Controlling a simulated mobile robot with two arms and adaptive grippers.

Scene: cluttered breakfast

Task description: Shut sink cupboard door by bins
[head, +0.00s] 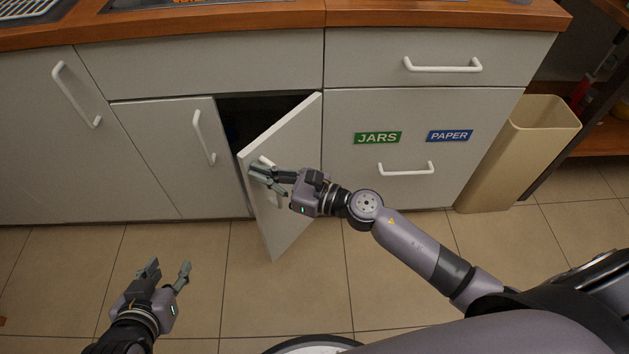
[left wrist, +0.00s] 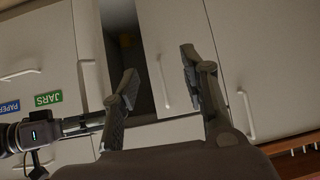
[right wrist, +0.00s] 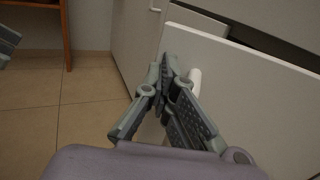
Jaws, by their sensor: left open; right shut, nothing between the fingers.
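The sink cupboard door (head: 292,142) stands partly open, hinged at its right side next to the drawers labelled JARS and PAPER. The dark cupboard opening (head: 240,125) shows to its left. My right gripper (head: 257,172) is shut and empty at the outer face of the door, by its white handle. In the right wrist view the shut fingers (right wrist: 165,75) are close to the door (right wrist: 235,85) and partly hide the handle (right wrist: 195,80); I cannot tell if they touch. My left gripper (head: 170,268) is open and empty above the floor, in front of the cupboards.
A beige bin (head: 525,145) stands right of the drawers. The closed left door (head: 175,150) has a white handle (head: 204,138). A wooden counter (head: 350,12) runs above. The tiled floor (head: 60,270) at left is clear.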

